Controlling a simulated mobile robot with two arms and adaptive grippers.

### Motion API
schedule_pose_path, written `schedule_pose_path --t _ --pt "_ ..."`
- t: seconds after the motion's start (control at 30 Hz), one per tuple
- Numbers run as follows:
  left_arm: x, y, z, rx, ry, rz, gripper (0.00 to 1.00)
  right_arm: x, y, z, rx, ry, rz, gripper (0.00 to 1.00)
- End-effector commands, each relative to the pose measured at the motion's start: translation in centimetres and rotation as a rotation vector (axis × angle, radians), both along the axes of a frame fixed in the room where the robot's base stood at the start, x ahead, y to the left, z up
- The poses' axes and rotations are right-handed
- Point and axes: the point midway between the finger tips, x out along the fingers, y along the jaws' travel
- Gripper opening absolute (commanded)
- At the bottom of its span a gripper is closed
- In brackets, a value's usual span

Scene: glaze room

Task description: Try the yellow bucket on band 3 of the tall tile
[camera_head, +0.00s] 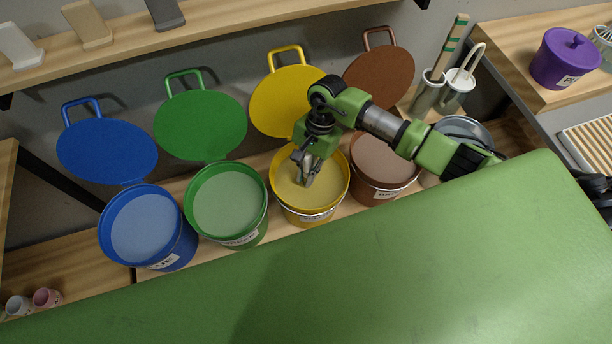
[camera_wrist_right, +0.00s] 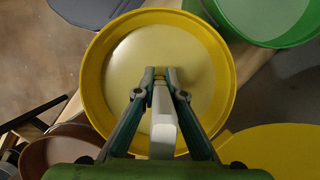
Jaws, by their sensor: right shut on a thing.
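The yellow bucket (camera_head: 310,212) stands open on the bench, filled with pale yellow glaze (camera_wrist_right: 140,50). My right gripper (camera_head: 304,172) points down over its mouth. In the right wrist view the gripper (camera_wrist_right: 160,78) is shut on a narrow pale bar (camera_wrist_right: 163,130), seen end-on against the glaze. I cannot tell whether this bar is the tall tile or whether it touches the glaze. No band marks show on it. My left gripper is not in view.
A green bucket (camera_head: 252,236) and a brown bucket (camera_head: 385,195) flank the yellow one; a blue bucket (camera_head: 175,252) is farther left. Their lids stand behind. A shelf (camera_head: 200,40) carries several small stands. A striped stick (camera_head: 455,45) leans in a canister (camera_head: 425,98).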

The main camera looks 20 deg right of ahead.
Motion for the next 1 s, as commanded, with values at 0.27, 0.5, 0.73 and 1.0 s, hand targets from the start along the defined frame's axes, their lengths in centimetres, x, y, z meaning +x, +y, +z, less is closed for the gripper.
schedule_pose_path --t 0.27,0.5,0.73,1.0 --pt "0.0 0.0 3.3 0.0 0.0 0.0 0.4 0.1 0.0 5.4 0.0 -0.003 0.001 0.0" --pt "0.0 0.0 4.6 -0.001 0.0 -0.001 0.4 0.0 0.0 8.2 0.0 0.0 0.0 0.0" --pt "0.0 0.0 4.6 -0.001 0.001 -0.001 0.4 0.0 0.0 8.2 0.0 0.0 0.001 0.0" --pt "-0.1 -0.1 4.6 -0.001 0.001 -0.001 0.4 0.0 0.0 8.2 0.001 -0.001 0.001 0.0"
